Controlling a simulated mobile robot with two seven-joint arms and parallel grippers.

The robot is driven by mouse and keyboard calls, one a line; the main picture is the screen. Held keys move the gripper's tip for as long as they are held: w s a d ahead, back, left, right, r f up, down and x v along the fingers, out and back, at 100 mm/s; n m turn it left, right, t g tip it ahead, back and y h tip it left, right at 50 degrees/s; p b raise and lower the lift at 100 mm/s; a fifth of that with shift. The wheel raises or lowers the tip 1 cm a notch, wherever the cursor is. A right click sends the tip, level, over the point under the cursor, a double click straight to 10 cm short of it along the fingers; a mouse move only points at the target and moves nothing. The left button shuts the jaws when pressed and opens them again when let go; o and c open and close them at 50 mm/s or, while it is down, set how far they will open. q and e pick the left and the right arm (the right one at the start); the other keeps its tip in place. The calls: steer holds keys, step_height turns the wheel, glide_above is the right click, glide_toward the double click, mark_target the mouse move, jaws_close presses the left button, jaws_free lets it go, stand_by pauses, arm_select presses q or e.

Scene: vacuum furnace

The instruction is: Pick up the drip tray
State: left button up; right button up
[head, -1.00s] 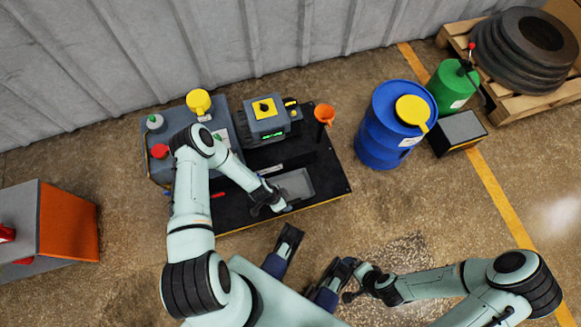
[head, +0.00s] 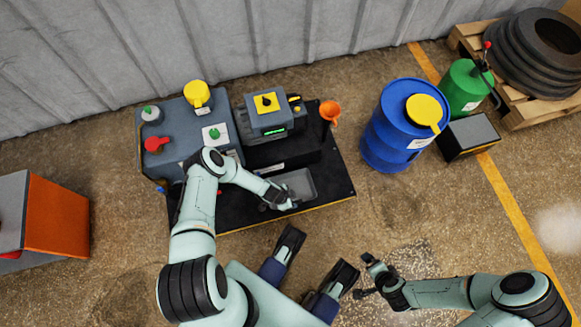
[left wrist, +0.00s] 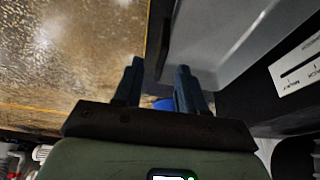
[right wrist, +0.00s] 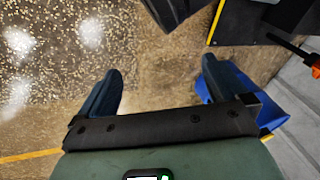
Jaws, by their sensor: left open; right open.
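The drip tray (head: 302,184) is a shallow grey rectangular tray on the black bench near its front edge. In the left wrist view the grey tray (left wrist: 215,35) fills the upper middle, close to the fingers. My left gripper (head: 290,203) is at the tray's front left edge. In the left wrist view its fingers (left wrist: 160,85) are apart, with the tray's rim near them; I cannot tell if they touch it. My right gripper (head: 362,275) is open and empty over the floor, away from the bench. Its spread fingers show in the right wrist view (right wrist: 160,85).
A blue drum (head: 390,135) stands beyond. An orange cabinet (head: 55,218) is at left.

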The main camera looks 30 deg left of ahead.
arm_select(q)
steer(key=x, duration=0.2)
steer(key=shift+f+b, duration=0.3)
steer(key=shift+b, duration=0.1)
steer(key=shift+w+d+f, duration=0.1)
steer(key=shift+w+f, duration=0.1)
arm_select(e)
steer(key=s+f, duration=0.2)
steer(key=shift+s+d+f+g, duration=0.15)
steer(key=shift+d+f+g, duration=0.15)
steer(key=shift+f+g, duration=0.1)
arm_select(q)
jaws_close()
stand_by(0.4)
